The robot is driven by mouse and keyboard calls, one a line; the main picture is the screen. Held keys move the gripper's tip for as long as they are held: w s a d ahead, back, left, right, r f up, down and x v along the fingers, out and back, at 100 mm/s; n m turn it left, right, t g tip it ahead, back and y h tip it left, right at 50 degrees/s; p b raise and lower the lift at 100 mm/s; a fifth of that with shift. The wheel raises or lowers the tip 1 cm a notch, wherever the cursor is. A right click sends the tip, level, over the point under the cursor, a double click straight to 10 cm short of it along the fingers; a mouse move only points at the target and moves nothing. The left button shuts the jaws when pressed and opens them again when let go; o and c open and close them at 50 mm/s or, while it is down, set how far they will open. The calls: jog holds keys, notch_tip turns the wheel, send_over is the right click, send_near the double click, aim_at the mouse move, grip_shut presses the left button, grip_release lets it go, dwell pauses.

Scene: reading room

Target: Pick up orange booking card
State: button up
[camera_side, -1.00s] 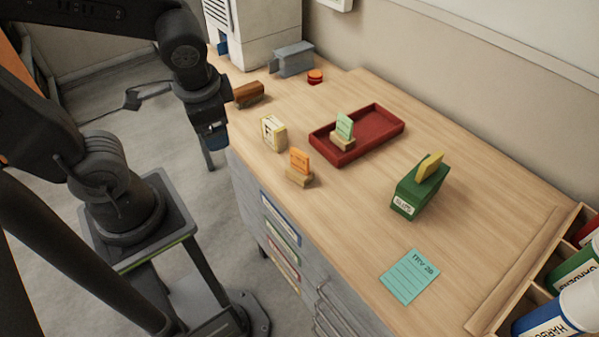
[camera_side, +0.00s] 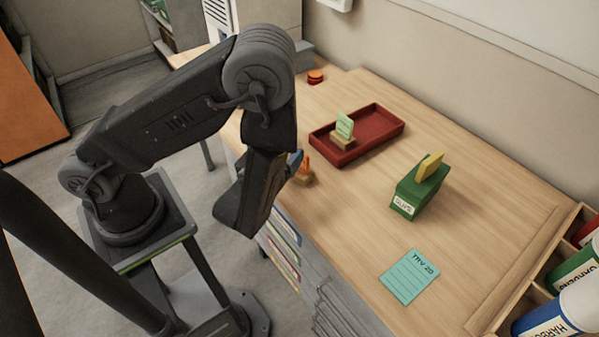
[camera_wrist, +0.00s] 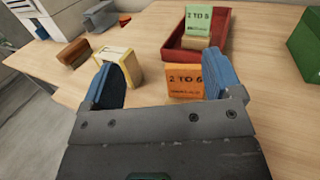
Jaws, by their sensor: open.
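The orange booking card (camera_wrist: 184,82) reads "2 TO 6" and stands upright in the wrist view, in the gap between my blue fingers and closer to the right one. In the side view the orange card (camera_side: 304,164) stands in a small wooden block (camera_side: 303,179), partly hidden by my gripper. My gripper (camera_wrist: 160,68) is open and empty. In the side view a blue fingertip of my gripper (camera_side: 296,159) shows right beside the card; I cannot tell whether it touches.
A cream box (camera_wrist: 125,62) stands behind my left finger. A red tray (camera_side: 375,131) holds a green card (camera_side: 344,125) in a block. A green box (camera_side: 417,192) with a yellow card stands right. A teal sheet (camera_side: 409,276) lies in front, with bare desktop around it.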

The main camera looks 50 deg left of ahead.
jog(key=d+f+m+h, duration=0.2)
jog(key=shift+f+h, duration=0.15)
jog(key=shift+h, duration=0.25)
jog(key=shift+w+f, duration=0.1)
jog(key=shift+w, duration=0.2)
jog(key=shift+x, duration=2.2)
jog(key=c, duration=1.3)
